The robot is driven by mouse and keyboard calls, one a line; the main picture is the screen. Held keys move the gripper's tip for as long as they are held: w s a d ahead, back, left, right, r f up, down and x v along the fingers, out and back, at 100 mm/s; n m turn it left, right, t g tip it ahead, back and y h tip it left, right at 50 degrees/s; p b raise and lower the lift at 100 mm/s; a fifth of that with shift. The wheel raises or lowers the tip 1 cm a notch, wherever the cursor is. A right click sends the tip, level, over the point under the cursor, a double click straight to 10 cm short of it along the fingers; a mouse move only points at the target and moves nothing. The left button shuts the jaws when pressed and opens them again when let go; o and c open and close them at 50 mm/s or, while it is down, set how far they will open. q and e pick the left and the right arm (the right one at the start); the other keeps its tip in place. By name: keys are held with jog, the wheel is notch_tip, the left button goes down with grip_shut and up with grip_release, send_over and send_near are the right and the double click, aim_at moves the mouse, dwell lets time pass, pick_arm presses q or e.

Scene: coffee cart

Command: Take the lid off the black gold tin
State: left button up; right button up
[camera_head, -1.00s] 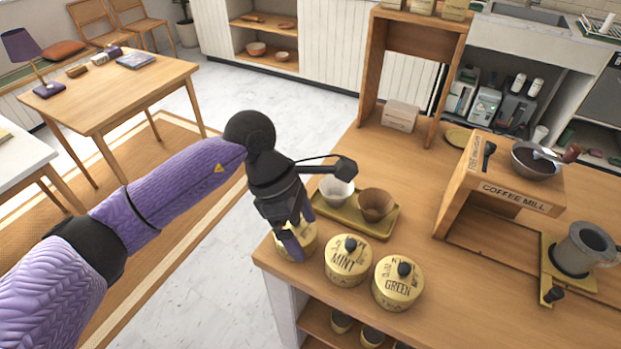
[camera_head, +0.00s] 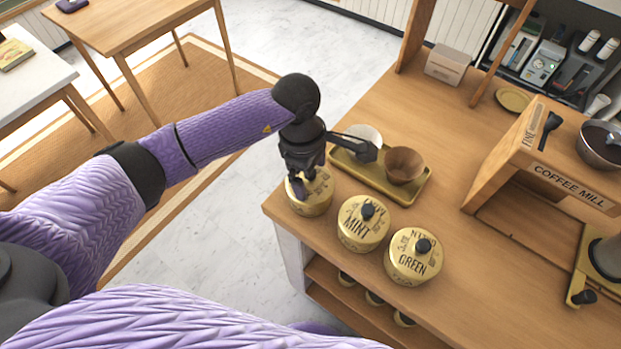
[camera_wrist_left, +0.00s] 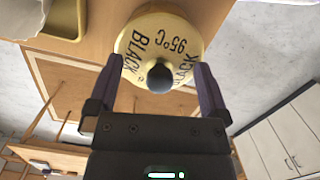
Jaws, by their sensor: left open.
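The black gold tin (camera_head: 312,205) stands at the left end of the wooden counter, at the left of the row of tins. Its gold lid (camera_wrist_left: 185,30) carries the word BLACK and a round black knob (camera_wrist_left: 159,78) in the left wrist view. My left gripper (camera_head: 299,190) is over the tin and partly hides the lid in the head view. In the left wrist view my left gripper (camera_wrist_left: 157,85) is open, with one finger on each side of the knob. I cannot tell whether the fingers touch the lid. My right gripper is not in view.
The mint tin (camera_head: 362,224) and the green tin (camera_head: 413,257) stand to the right. The coffee mill stand (camera_head: 545,165) is further right.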

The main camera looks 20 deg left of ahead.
pick_arm(q)
jog(key=c, duration=0.7)
jog(key=shift+s, duration=0.1)
jog(key=c, duration=0.6)
jog(key=shift+c, duration=0.2)
